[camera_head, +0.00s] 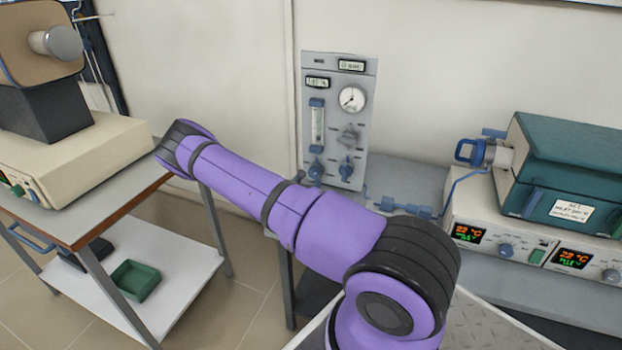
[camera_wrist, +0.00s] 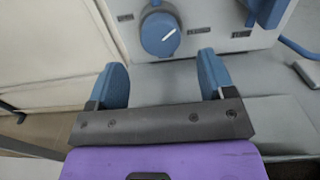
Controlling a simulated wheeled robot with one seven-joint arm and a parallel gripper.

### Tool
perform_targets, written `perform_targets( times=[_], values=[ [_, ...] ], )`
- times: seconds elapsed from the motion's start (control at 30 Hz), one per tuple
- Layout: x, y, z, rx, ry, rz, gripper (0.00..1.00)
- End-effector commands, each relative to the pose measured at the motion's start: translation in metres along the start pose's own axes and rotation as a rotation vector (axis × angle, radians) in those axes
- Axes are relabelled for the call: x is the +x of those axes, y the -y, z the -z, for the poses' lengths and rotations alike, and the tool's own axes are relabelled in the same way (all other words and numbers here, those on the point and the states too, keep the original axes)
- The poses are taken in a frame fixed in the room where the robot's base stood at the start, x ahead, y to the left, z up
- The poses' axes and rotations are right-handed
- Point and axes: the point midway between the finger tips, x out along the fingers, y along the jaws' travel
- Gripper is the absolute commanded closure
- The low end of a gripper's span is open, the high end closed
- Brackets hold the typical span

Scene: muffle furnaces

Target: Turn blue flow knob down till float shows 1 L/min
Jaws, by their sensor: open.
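A grey gas panel (camera_head: 336,75) stands against the wall, with a float tube (camera_head: 317,122) at its left side. The float's level is too small to read. A blue flow knob (camera_head: 316,168) sits below the tube, and a second blue knob (camera_head: 346,169) is to its right.
A round gauge (camera_head: 352,98) and a grey knob (camera_head: 347,136) are higher on the panel. A teal furnace (camera_head: 567,160) on a controller stands at the right. A cart (camera_head: 165,177) with a cream instrument (camera_head: 75,160) stands at the left.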

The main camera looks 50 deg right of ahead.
Motion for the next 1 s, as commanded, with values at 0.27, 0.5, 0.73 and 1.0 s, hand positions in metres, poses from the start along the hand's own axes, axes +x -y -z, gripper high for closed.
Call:
perform_targets(
  times=[0.27,0.5,0.73,1.0],
  values=[
    [-0.046,0.000,0.000,0.000,0.000,0.000,0.24],
    [-0.059,0.000,0.000,0.000,0.000,0.001,0.24],
    [-0.059,0.000,0.000,0.000,0.000,0.001,0.24],
    [-0.059,0.000,0.000,0.000,0.000,0.001,0.24]
  ],
)
